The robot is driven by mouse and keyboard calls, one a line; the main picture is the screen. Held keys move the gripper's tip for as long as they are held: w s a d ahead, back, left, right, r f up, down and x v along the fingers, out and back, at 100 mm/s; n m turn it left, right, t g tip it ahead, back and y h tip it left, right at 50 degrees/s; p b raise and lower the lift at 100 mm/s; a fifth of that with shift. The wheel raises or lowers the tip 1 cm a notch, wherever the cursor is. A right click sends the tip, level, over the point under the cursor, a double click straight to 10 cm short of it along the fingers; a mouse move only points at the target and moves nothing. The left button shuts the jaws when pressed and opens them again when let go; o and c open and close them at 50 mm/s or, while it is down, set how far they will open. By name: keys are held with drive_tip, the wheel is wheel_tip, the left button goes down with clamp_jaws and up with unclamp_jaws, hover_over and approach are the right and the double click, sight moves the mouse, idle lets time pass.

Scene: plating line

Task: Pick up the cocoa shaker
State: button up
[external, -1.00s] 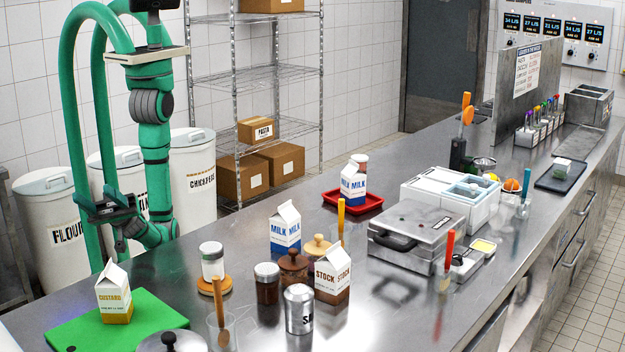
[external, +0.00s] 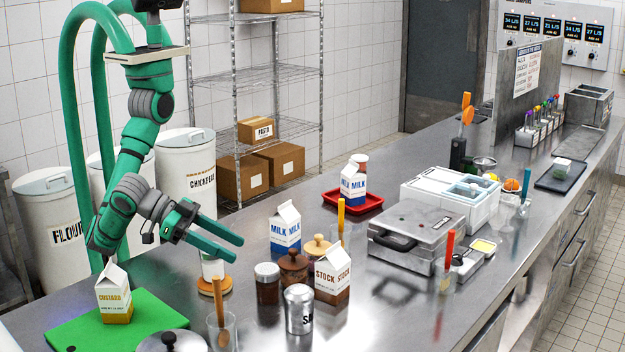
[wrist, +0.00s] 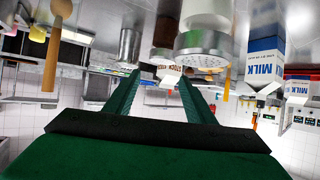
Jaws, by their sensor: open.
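A jar with dark brown contents and a silver lid (external: 267,285) stands upright on the steel counter. It looks like the cocoa shaker, though I read no label on it. In the wrist view, upside down, its dark body (wrist: 168,28) shows between a silver can and a nearer pale shaker. My gripper (external: 237,249) is open and empty, left of and above the dark jar, pointing right and slightly down. Its fingers (wrist: 160,76) also show spread in the wrist view. They partly hide the top of the pale shaker in the external view.
The pale shaker (external: 211,268) stands on a wooden coaster, close to my fingers. A custard carton (external: 114,295) stands on a green board (external: 65,335).

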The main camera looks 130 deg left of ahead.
sight(263, 268)
drive_tip(key=x, duration=0.5)
drive_tip(key=shift+f, duration=0.4)
drive_tip(key=shift+s+f+x, duration=0.1)
drive_tip(key=shift+f+x, duration=0.05)
drive_tip(key=shift+x, duration=1.2)
drive_tip(key=shift+s+f+x, duration=0.1)
drive_tip(key=shift+f+x, duration=0.05)
drive_tip(key=shift+x, duration=1.15)
drive_tip(key=c, duration=0.8)
